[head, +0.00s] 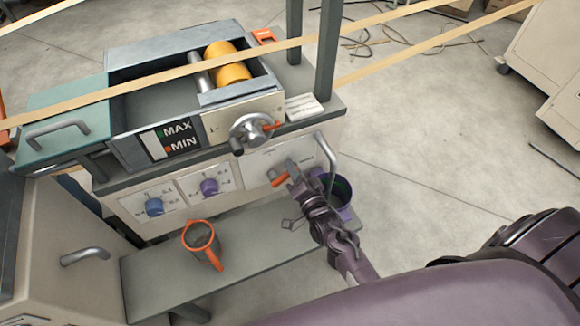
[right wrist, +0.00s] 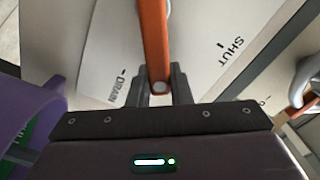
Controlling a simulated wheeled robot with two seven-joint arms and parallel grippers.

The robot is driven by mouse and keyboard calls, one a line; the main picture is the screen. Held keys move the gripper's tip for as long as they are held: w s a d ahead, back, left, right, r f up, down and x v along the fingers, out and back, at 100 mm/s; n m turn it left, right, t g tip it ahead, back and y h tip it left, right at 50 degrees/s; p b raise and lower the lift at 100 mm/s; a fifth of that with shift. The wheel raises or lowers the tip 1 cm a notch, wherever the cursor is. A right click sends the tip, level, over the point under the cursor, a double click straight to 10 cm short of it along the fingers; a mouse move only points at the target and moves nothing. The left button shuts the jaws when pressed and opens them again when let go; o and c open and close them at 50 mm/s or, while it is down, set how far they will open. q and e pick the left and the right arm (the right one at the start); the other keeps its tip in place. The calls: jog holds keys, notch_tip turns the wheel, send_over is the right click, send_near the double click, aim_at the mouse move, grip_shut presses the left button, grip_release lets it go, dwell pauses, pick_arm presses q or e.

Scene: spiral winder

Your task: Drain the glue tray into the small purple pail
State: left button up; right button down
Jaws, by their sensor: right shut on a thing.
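The glue tray (head: 150,103) is the grey trough on top of the machine, with a MAX/MIN level window (head: 160,143) on its front. An orange drain lever (head: 279,180) sits on the front panel below. My right gripper (head: 294,184) is shut on this lever. In the right wrist view the lever (right wrist: 154,40) runs up from between my fingers (right wrist: 158,90), between the DRAIN and SHUT marks. The small purple pail (head: 345,211) stands below a bent grey pipe (head: 327,150), partly behind my gripper. It also shows at the left of the right wrist view (right wrist: 22,110). My left gripper is out of view.
A crank wheel (head: 250,130) and two knobs, blue (head: 154,207) and purple (head: 209,187), jut from the machine. The floor at right is mostly clear.

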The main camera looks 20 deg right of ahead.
jog(key=shift+d+f+m, duration=0.15)
jog(key=shift+f+m, duration=0.1)
jog(key=shift+m, duration=0.15)
jog(key=shift+d+f+m, duration=0.25)
jog(key=shift+f+m, duration=0.3)
jog(key=shift+m, duration=0.65)
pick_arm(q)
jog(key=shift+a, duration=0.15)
pick_arm(e)
jog(key=shift+f+m, duration=0.2)
jog(key=shift+m, duration=0.1)
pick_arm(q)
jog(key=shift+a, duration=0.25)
pick_arm(e)
jog(key=c, duration=1.3)
grip_release()
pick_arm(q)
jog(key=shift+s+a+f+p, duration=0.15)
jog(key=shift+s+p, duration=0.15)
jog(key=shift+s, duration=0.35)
pick_arm(e)
jog(key=s, duration=0.7)
jog(key=shift+s+d, duration=0.2)
jog(key=shift+s, duration=0.2)
